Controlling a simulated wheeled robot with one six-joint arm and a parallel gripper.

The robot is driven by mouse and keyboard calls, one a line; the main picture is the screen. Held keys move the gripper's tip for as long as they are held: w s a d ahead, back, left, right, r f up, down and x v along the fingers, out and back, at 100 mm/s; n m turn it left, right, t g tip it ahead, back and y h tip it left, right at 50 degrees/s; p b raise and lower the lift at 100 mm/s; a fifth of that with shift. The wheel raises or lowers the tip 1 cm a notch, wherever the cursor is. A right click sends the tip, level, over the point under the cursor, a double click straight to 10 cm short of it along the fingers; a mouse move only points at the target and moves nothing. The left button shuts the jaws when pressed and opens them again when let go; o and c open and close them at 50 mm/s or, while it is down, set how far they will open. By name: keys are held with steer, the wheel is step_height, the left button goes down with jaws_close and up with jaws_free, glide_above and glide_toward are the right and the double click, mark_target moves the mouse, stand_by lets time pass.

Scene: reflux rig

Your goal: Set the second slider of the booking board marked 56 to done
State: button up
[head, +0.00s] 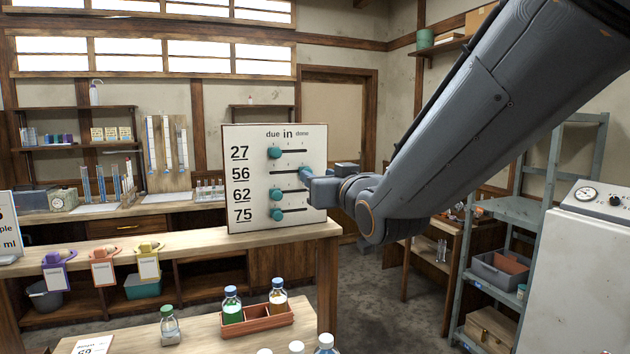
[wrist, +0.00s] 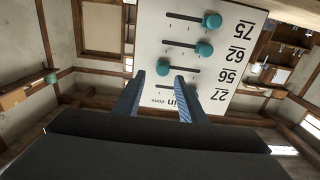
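The white board (head: 250,133) is headed "due in done", with rows marked 27, 56, 62 and 75. It appears upside down in the wrist view (wrist: 150,35). The teal knob of the second row, 56 (head: 304,172), is at or near the right, done end of its slot; it also shows in the wrist view (wrist: 163,68). The knobs of 27 (head: 274,153), 62 (head: 275,194) and 75 (head: 278,214) sit toward the left, due side. My gripper (wrist: 160,79) is open, its fingers apart on either side of the 56 knob; contact cannot be told.
The board stands on a wooden counter (head: 180,240). A red-brown rack (head: 257,320) with bottles is on a nearer table. A shelf rack (head: 520,208) and a white machine (head: 585,270) stand at the right.

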steer(key=shift+b+v, duration=0.3)
steer(key=shift+v, duration=1.1)
steer(key=s+d+f+m+g+h, duration=0.25)
steer(key=d+f, duration=0.45)
steer(key=f, duration=0.4)
steer(key=s+d+f+m+g+h, duration=0.1)
steer(key=d+f+g+h, duration=0.3)
steer(key=d+f, duration=0.5)
steer(key=s+d+f+m+g, duration=0.1)
steer(key=s+d+f+g, duration=0.2)
steer(key=s+f, duration=0.4)
steer(key=s+d+f+g+h, duration=0.1)
steer(key=s+d+f+g, duration=0.3)
steer(key=s+f, duration=0.4)
steer(key=shift+s+f+m+g+b, duration=0.15)
steer(key=shift+s+m+g+b, duration=0.25)
steer(key=shift+s+g, duration=0.4)
